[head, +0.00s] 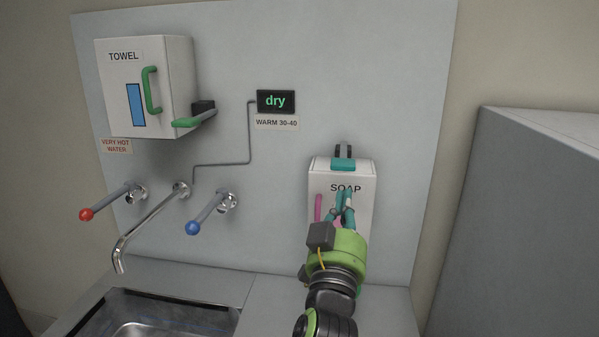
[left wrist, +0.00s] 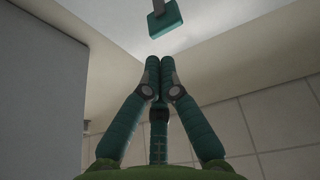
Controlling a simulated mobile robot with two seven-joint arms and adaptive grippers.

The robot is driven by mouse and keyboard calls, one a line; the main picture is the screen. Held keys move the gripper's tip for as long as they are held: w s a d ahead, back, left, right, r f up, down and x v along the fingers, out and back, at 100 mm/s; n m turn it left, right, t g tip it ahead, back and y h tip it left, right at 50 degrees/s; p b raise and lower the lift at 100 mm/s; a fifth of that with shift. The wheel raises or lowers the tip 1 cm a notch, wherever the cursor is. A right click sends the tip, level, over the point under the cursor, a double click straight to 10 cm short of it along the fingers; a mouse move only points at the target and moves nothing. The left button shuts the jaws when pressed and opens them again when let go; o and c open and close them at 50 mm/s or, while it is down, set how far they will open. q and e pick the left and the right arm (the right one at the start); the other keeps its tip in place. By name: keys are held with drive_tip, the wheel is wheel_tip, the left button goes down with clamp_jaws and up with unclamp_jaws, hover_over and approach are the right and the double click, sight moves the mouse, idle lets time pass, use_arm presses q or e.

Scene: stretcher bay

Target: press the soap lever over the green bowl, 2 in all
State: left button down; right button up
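The white soap dispenser (head: 364,180), marked SOAP, hangs on the wall panel right of centre in the head view. Its teal lever pad (head: 343,164) sticks out at the top front and also shows at the top of the left wrist view (left wrist: 165,20). My left gripper (head: 346,195) is in front of the dispenser, below the lever in the picture. In the left wrist view its fingertips (left wrist: 160,65) are together, with nothing seen between them and a gap to the pad. My right gripper is out of view.
A towel box (head: 165,85) with green handles is at upper left. Red (head: 87,214) and blue (head: 194,228) tap levers flank a spout (head: 135,237) over a sink (head: 150,325). A display (head: 276,101) reads "dry". A grey cabinet (head: 520,220) stands at right.

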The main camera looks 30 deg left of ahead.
use_arm(q)
wheel_tip(320, 180, up, 4)
drive_tip(key=s+n+y, duration=0.1)
drive_tip(key=s, duration=0.1)
wheel_tip(320, 180, up, 6)
drive_tip(key=f+p, duration=0.1)
drive_tip(key=p, duration=0.5)
hover_over(341, 161)
drive_tip(key=s+d, duration=0.1)
drive_tip(key=s, duration=0.2)
drive_tip(key=shift+t, duration=0.3)
wheel_tip(341, 161, down, 4)
drive_tip(key=shift+f, duration=0.15)
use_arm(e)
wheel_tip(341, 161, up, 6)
